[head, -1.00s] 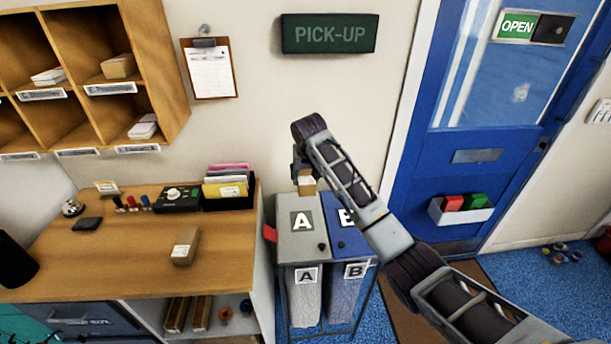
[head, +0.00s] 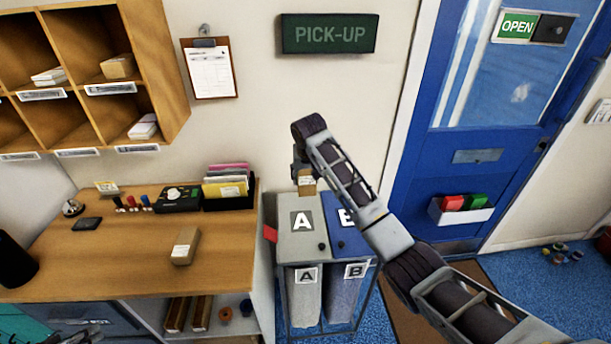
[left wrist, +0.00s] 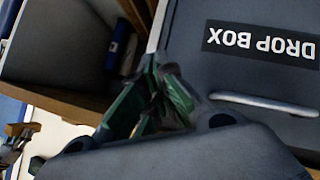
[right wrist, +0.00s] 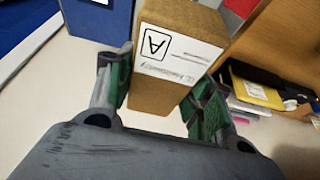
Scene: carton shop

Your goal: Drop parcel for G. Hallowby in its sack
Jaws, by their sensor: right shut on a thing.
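A small brown parcel (head: 307,186) is in my right gripper (head: 302,176), at the back edge of the grey lid marked A (head: 302,222). In the right wrist view the parcel (right wrist: 172,95) sits between the fingers, its white label showing a boxed A; the name is too small to read surely. Sack A (head: 307,295) hangs under the grey lid, and sack B (head: 343,298) under the blue lid (head: 345,236). Both lids look shut. My left gripper (left wrist: 155,75) is shut and empty near the drop box (left wrist: 262,60); it barely shows at the head view's lower left.
Another brown parcel (head: 185,247) lies on the wooden counter (head: 130,255). A file box (head: 229,190), a dark device (head: 178,199) and stamps stand at its back. Pigeonholes (head: 158,60) hang above. The blue door (head: 485,130) is at right.

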